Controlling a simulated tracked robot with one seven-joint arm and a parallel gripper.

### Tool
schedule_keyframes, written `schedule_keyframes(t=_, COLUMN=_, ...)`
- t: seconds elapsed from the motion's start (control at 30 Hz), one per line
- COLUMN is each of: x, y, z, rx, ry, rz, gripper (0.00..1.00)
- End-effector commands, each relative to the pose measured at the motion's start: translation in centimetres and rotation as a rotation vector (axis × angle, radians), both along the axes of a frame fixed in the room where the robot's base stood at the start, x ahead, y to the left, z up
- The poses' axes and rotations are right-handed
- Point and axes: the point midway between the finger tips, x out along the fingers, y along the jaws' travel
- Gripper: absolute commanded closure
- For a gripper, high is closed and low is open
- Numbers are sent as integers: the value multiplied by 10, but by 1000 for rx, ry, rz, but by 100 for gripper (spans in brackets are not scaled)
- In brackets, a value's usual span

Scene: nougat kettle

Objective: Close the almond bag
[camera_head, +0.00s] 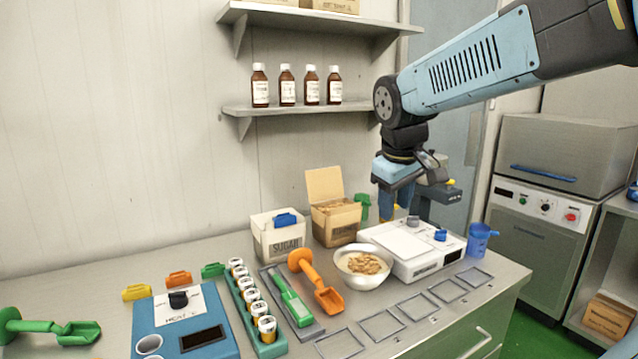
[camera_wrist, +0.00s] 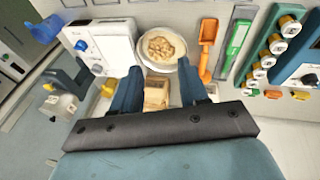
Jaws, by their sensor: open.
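The almond bag is most likely the open brown bag (camera_head: 336,225) on the counter, left of the white scale; its label is too small to read surely. Its tan flap (camera_head: 323,184) stands up at the back, and brown contents show at its mouth. My gripper (camera_head: 390,205) hangs to the right of the bag, pointing down, apart from it and behind the scale. In the wrist view my gripper (camera_wrist: 160,88) has its two blue fingers spread with nothing held, and part of the brown bag (camera_wrist: 156,95) shows between them.
A white sugar bag (camera_head: 278,240) with a blue clip stands left of the brown bag. In front are a white bowl of nuts (camera_head: 345,281), an orange scoop (camera_head: 318,285) and the scale (camera_head: 420,262). A blue jug (camera_head: 479,240) is at the right. Shelves with bottles hang above.

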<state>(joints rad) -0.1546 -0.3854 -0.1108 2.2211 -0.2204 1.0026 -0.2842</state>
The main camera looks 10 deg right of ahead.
Motion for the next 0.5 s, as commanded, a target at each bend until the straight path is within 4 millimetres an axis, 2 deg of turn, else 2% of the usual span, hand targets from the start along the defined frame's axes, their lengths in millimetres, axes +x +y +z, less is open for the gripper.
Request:
schedule_keyframes(t=0.03, x=17, y=-2, z=0, rx=-31, ry=27, rz=35, gripper=56)
schedule_keyframes(t=0.5, x=158, y=-18, z=-14, rx=-384, ry=274, rz=379, gripper=56)
